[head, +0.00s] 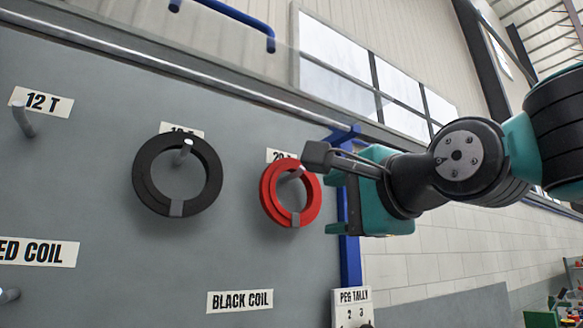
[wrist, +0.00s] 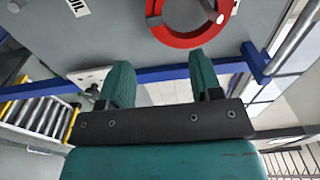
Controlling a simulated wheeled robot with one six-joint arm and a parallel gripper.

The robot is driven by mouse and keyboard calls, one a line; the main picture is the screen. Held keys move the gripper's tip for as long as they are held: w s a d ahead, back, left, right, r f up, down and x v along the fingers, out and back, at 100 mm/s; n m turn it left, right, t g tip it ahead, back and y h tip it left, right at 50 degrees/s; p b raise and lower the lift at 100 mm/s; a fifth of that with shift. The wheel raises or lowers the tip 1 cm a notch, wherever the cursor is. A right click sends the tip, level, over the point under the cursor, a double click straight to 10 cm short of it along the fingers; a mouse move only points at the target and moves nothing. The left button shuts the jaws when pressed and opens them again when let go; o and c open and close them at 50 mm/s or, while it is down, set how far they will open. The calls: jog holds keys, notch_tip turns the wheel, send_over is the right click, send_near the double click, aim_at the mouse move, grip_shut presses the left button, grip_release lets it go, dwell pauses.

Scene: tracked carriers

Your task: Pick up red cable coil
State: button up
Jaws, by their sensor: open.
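The red cable coil (head: 270,195) hangs upright on a peg on the grey board, with a pale band at its bottom. In the wrist view the coil (wrist: 185,41) shows partly at the top edge, beyond my fingertips. My gripper (head: 334,204) is at the coil's right side, a small gap apart from it in the picture. Its teal fingers are open with nothing between them, as the wrist view also shows (wrist: 160,70).
A black coil (head: 145,185) hangs on a peg to the left. An empty peg (head: 25,121) is under the 12 T label. A blue post (head: 350,262) stands at the board's right edge, behind my gripper. A PEG TALLY sign (head: 352,305) is below.

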aim_at(295, 217)
jog(key=p+x, duration=0.3)
jog(key=x, duration=0.4)
jog(key=shift+w+a+p, duration=0.1)
jog(key=shift+w+p, duration=0.05)
jog(key=shift+p, duration=0.15)
jog(key=p+x, duration=0.4)
jog(key=shift+w+a+f, duration=0.1)
jog(key=shift+w+a, duration=0.15)
jog(key=shift+w, duration=0.05)
jog(key=shift+w+a+f, duration=0.15)
jog(key=shift+w, duration=0.05)
grip_shut()
